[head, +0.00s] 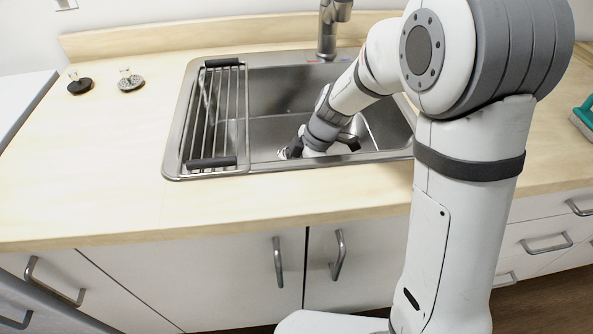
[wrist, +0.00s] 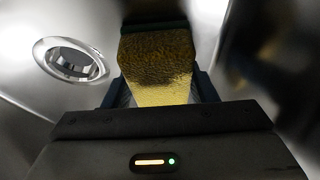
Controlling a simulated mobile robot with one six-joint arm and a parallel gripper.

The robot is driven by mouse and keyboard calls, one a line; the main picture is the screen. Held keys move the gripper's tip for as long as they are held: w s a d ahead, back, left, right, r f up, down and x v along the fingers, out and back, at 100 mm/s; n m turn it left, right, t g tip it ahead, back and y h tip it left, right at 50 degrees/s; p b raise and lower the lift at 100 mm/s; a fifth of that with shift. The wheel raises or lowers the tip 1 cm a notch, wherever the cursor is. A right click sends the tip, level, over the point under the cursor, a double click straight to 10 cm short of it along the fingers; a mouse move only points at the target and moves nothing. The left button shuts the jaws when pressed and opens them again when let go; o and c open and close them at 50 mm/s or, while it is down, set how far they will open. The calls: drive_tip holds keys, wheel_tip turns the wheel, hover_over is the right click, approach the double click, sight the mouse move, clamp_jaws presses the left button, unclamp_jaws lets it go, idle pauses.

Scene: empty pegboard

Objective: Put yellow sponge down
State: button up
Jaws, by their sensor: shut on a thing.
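The yellow sponge (wrist: 158,62) is between the fingers of my gripper (wrist: 158,92) in the wrist view. Its far end has a dark green layer, and its upper face lies partly in shadow. My gripper is shut on it, down inside the metal sink (head: 285,85). In the head view my gripper (head: 320,148) is low in the basin near its front wall, and the sponge is hidden there. I cannot tell whether the sponge touches the sink floor.
The round drain (wrist: 72,60) is to the left of the sponge. A metal rack (head: 215,115) covers the sink's left side. The faucet (head: 330,25) stands behind the basin. Two small stoppers (head: 80,84) (head: 130,80) sit on the counter (head: 110,150), which is otherwise clear at left.

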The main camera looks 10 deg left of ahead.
drive_tip(key=shift+s+f+b, duration=0.1)
drive_tip(key=shift+f+b, duration=0.35)
drive_tip(key=shift+b, duration=0.1)
drive_tip(key=o, duration=1.1)
drive_tip(key=shift+s+d+f, duration=0.1)
drive_tip(key=shift+f, duration=0.1)
drive_tip(key=shift+o, duration=0.2)
drive_tip(key=shift+r+p, duration=0.45)
drive_tip(key=shift+p, duration=0.2)
drive_tip(key=p+v, duration=0.1)
drive_tip(key=v, duration=1.1)
drive_tip(key=shift+r, duration=0.2)
drive_tip(key=shift+r, duration=0.15)
